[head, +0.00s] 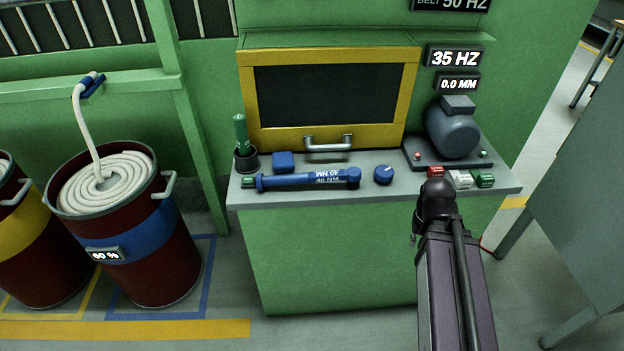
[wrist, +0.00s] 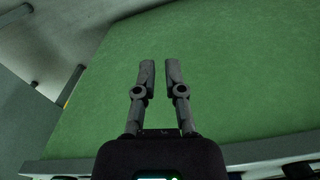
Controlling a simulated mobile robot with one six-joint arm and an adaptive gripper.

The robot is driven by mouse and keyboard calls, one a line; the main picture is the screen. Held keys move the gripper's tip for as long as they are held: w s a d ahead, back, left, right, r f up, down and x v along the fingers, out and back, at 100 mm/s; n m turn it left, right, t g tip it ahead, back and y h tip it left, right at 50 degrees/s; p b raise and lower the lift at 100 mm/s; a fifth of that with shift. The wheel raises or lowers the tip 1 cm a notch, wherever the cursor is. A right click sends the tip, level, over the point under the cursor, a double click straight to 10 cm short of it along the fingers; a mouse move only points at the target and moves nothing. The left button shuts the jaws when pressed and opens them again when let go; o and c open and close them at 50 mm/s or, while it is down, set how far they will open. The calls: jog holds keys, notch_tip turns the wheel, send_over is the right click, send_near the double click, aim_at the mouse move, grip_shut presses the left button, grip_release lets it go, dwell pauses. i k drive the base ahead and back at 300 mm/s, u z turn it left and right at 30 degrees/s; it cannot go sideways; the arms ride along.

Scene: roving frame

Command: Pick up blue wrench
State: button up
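The blue wrench (head: 308,179) lies flat across the front of the grey worktop (head: 400,199). It is long, marked 40 NM, with a round head at its right end and a green tip at its left. In the wrist view my gripper (wrist: 160,70) has its two fingers apart with nothing between them, in front of a green surface. In the head view my arm reaches up to the right of the wrench, and the fingers cannot be made out there. The wrench is not recognisable in the wrist view.
Behind the wrench are a blue block (head: 283,161), a green-handled tool in a dark cup (head: 246,160) and a metal handle (head: 328,147). A blue knob (head: 383,175) sits just right of its head. A motor (head: 453,132) and coloured buttons (head: 460,180) stand further right.

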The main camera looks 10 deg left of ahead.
aim_at(353, 174)
jog(key=z, duration=1.35)
jog(key=k, duration=0.75)
jog(key=u, duration=1.8)
